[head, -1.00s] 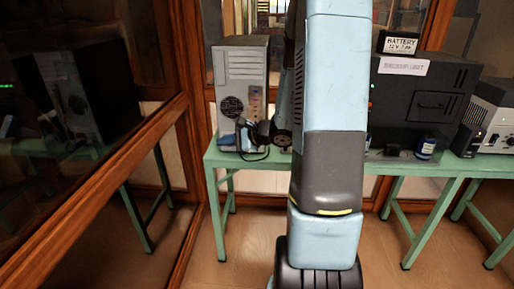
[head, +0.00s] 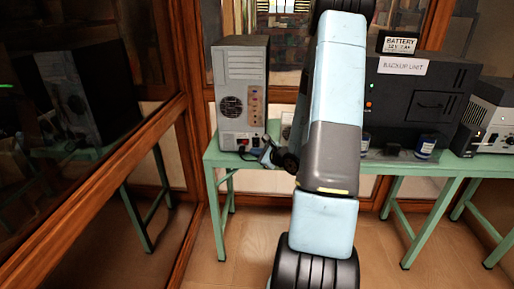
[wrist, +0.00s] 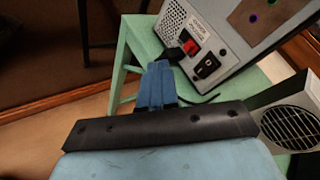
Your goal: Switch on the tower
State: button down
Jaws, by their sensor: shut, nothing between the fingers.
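The grey tower (head: 241,85) stands on the green table at the left. Its panel with vents, ports and a round fan grille faces me. In the wrist view the tower (wrist: 228,30) shows tilted, with a red switch (wrist: 190,47) beside a black rocker or socket (wrist: 207,66) low on the panel. My gripper (head: 266,150) is just right of the tower's lower corner in the head view. In the wrist view my gripper's blue fingers (wrist: 158,72) are shut and empty, pointing toward the switch area, apparently short of it.
A grilled grey box (wrist: 290,125) sits right of my gripper. A wood-framed glass panel (head: 80,100) stands at left.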

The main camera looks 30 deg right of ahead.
jog(key=w+d+f, duration=0.3)
jog(key=w+d, duration=0.1)
jog(key=w, duration=0.2)
jog(key=shift+w+d, duration=0.25)
jog(key=shift+w, duration=0.15)
jog(key=shift+w+d, duration=0.1)
jog(key=shift+w, duration=0.05)
dwell(2.0)
jog(key=shift+w+d, duration=0.15)
jog(key=shift+w, duration=0.05)
jog(key=shift+w+d+f, duration=0.15)
jog(key=shift+w+f, duration=0.05)
jog(key=shift+w, duration=0.05)
dwell(0.9)
dwell(0.3)
jog(key=shift+s+a+r, duration=0.3)
jog(key=shift+s+a, duration=0.1)
jog(key=shift+s, duration=0.15)
jog(key=shift+s, duration=0.1)
jog(key=shift+s+a+r, duration=0.3)
jog(key=shift+s+a, duration=0.15)
jog(key=shift+s, duration=0.15)
jog(key=shift+s+a+r, duration=0.25)
jog(key=shift+s+a, duration=0.15)
jog(key=shift+s, duration=0.25)
jog(key=shift+s+a+r, duration=0.3)
jog(key=shift+s+a, duration=0.15)
jog(key=shift+s, duration=0.15)
